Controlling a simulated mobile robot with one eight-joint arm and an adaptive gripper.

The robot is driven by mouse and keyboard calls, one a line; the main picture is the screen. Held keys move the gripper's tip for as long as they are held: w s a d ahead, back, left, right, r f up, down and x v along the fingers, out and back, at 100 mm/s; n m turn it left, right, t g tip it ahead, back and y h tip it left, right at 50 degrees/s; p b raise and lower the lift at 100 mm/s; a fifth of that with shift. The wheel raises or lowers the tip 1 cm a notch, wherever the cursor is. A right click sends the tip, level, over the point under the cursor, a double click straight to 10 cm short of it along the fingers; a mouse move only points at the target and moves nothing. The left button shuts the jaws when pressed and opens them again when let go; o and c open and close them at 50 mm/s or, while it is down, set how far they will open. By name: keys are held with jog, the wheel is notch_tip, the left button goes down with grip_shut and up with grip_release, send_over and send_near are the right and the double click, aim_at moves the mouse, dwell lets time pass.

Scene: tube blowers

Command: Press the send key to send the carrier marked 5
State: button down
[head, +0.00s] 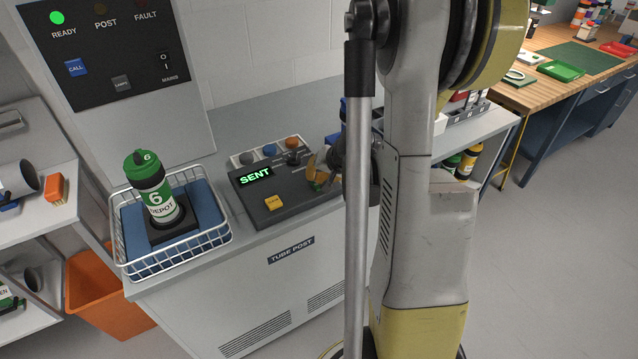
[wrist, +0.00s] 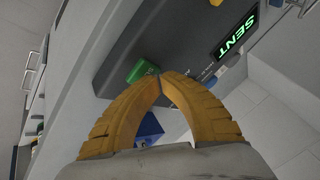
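The grey console (head: 285,190) stands on the tube post counter, and its display (head: 256,176) reads SENT in green. It shows upside down in the wrist view (wrist: 234,37). A green key (wrist: 143,67) sits on the console beside my fingertips; I cannot tell whether they touch it. My gripper (wrist: 160,76) has its two orange fingers brought together at the tips, with nothing seen between them. In the head view my gripper (head: 316,168) is over the console's right end, partly hidden by my arm. No carrier marked 5 shows.
A green-capped carrier marked 6 (head: 154,194) stands upright in the wire basket (head: 226,240) at left. An orange key (head: 273,203) is on the console front. The wall panel (head: 160,100) has its green READY lamp (head: 57,18) lit. An orange bin (head: 112,305) stands lower left.

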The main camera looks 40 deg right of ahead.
dwell(0.3)
jog(key=shift+r+p, duration=0.6)
jog(key=shift+r, duration=0.25)
jog(key=shift+r+p, duration=1.9)
jog(key=shift+r, duration=0.65)
jog(key=shift+a, duration=0.1)
jog(key=a+r+n, duration=0.3)
jog(key=a+r, duration=0.3)
jog(key=a, duration=0.4)
jog(key=s+a+r+n+b, duration=0.1)
jog(key=s+a+r+n, duration=0.2)
jog(key=s+a, duration=0.3)
jog(key=s+a+r+n+y, duration=0.1)
jog(key=s+a+r+n, duration=0.2)
jog(key=a, duration=1)
jog(key=s+n, duration=0.1)
jog(key=s, duration=0.2)
jog(key=shift+s+b, duration=0.35)
jog(key=shift+s, duration=0.05)
